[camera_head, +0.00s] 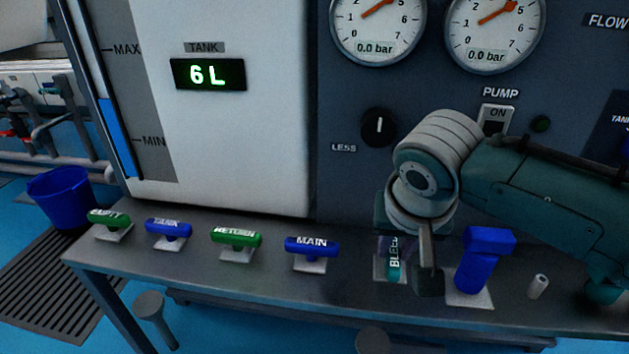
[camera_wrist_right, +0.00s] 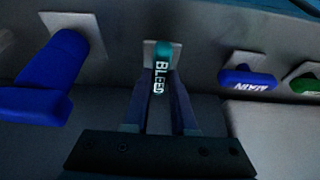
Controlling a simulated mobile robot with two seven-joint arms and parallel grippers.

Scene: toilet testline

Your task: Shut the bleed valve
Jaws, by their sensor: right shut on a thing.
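The bleed valve has a teal handle (camera_head: 393,264) marked BLEED on a pale square plate, on the bench. The handle also shows in the wrist view (camera_wrist_right: 161,68). It points across the bench from back to front, unlike the crosswise handles to its left. My right gripper (camera_head: 408,258) reaches down over it and hides part of it in the head view. In the wrist view the right gripper (camera_wrist_right: 160,82) has one finger on each side of the handle and is shut on it. My left gripper is not in view.
The blue MAIN handle (camera_head: 312,246) is left of the bleed valve. A blue lever (camera_head: 483,258) stands close on its right, then a small pale cylinder (camera_head: 538,286). RETURN (camera_head: 236,238), TANK (camera_head: 168,228) and EMPTY (camera_head: 109,218) handles are further left. The gauge panel (camera_head: 350,185) rises behind.

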